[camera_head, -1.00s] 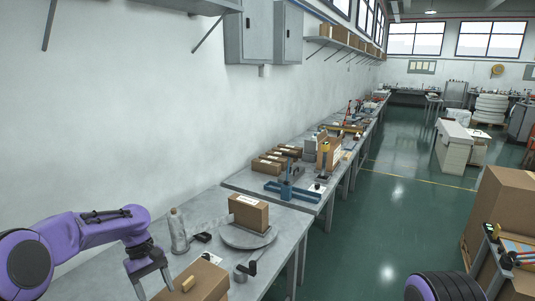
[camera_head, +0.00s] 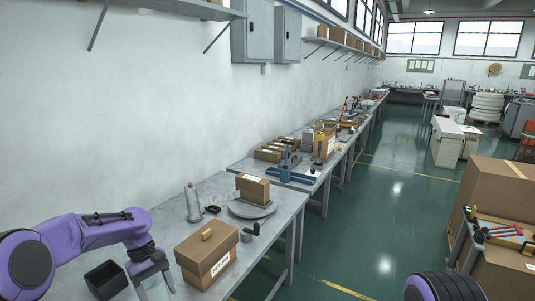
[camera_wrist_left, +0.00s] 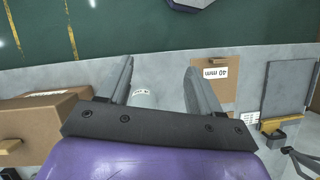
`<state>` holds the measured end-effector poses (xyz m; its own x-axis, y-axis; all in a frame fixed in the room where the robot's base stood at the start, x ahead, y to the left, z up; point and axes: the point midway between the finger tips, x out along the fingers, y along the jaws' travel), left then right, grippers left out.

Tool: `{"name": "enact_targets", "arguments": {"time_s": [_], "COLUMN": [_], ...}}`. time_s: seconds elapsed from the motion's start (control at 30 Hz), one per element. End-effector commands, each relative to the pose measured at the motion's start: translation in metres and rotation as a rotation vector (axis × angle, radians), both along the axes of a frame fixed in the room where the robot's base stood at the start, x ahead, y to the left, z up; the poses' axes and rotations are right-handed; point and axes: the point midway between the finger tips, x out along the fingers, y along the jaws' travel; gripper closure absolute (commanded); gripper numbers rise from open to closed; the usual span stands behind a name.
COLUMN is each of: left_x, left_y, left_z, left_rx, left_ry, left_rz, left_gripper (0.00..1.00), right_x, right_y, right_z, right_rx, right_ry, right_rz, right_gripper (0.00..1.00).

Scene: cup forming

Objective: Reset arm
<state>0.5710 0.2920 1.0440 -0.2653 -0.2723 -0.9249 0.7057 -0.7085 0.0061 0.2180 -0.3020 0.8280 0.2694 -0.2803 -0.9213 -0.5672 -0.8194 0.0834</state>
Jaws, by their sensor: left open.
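My left arm comes in from the lower left in the head view. My right gripper is not in view; only a purple and black part of mine shows at the lower right.
A clear bottle (camera_head: 193,203) and a round plate (camera_head: 251,211) bearing a small carton (camera_head: 253,188) stand farther along the grey bench (camera_head: 285,222). More benches with tools and boxes run along the wall. Large cartons (camera_head: 500,210) stand at the right. The green floor between is clear.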

Motion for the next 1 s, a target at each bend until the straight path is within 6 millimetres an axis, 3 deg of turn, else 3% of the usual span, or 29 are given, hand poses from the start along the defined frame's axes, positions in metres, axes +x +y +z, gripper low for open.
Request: {"name": "enact_targets", "arguments": {"time_s": [0.37,0.57,0.67,0.77,0.87,0.9,1.0], "left_x": [-0.012,-0.034,-0.053,-0.085,-0.134,-0.156,-0.214], "left_y": [-0.026,-0.040,-0.047,-0.054,-0.054,-0.052,-0.041], "left_z": [-0.071,-0.136,-0.180,-0.237,-0.299,-0.321,-0.360], "left_rx": [-0.007,0.002,0.020,0.057,0.124,0.158,0.255], "left_ry": [-0.035,-0.080,-0.114,-0.162,-0.234,-0.267,-0.349], "left_rz": [0.023,0.048,0.058,0.061,0.047,0.035,-0.009], "left_gripper": [0.35,0.35,0.35,0.35,0.35,0.35,0.35], "right_x": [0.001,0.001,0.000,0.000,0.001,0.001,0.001], "right_y": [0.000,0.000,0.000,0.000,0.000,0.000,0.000], "right_z": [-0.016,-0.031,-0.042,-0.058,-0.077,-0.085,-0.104], "right_rx": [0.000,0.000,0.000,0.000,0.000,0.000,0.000], "right_ry": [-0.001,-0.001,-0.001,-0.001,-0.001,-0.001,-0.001], "right_rz": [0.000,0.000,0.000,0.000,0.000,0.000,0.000], "right_gripper": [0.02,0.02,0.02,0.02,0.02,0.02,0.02]}}
